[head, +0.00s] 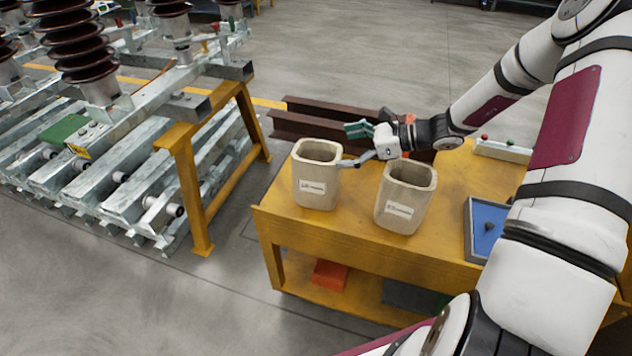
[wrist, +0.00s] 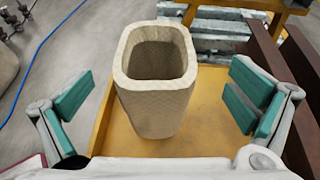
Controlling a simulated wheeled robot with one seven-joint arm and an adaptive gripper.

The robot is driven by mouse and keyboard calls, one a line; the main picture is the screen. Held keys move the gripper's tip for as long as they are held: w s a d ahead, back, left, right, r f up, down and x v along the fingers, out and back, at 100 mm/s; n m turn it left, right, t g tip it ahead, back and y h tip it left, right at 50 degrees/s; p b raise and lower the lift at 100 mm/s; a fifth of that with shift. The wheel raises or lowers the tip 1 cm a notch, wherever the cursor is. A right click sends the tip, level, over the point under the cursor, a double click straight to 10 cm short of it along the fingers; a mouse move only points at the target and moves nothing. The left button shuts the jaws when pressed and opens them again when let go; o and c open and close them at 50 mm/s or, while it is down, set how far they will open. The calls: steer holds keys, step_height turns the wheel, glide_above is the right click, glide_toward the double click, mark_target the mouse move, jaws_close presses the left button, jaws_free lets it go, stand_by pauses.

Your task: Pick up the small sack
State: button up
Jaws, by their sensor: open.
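Two beige, open-topped, sack-like containers with white labels stand upright on the yellow table. They look alike in size, and I cannot read the labels to tell which is the small sack. The left sack (head: 316,178) is near the table's left end; the right sack (head: 402,197) stands a little apart from it. My gripper (head: 352,147) is open and empty, just right of the left sack's rim. In the wrist view, the left sack (wrist: 155,105) is ahead, in the gap between the spread teal-padded fingers (wrist: 158,92); neither finger appears to touch it.
The yellow table (head: 340,228) also bears a blue tray (head: 484,228) at the right and a small box with buttons (head: 502,150) at the back. Brown beams (head: 310,127) lie behind the table. A yellow frame with isolators (head: 192,190) stands left, across a floor gap.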

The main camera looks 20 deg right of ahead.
mark_target(322, 153)
steer(key=shift+s+f+b+x, duration=0.15)
steer(key=shift+b+x, duration=0.05)
steer(key=shift+x, duration=1.4)
steer(key=shift+s+f+b+x, duration=0.1)
steer(key=shift+s+b+x, duration=0.05)
steer(key=shift+x, duration=1.5)
steer(key=c, duration=1.6)
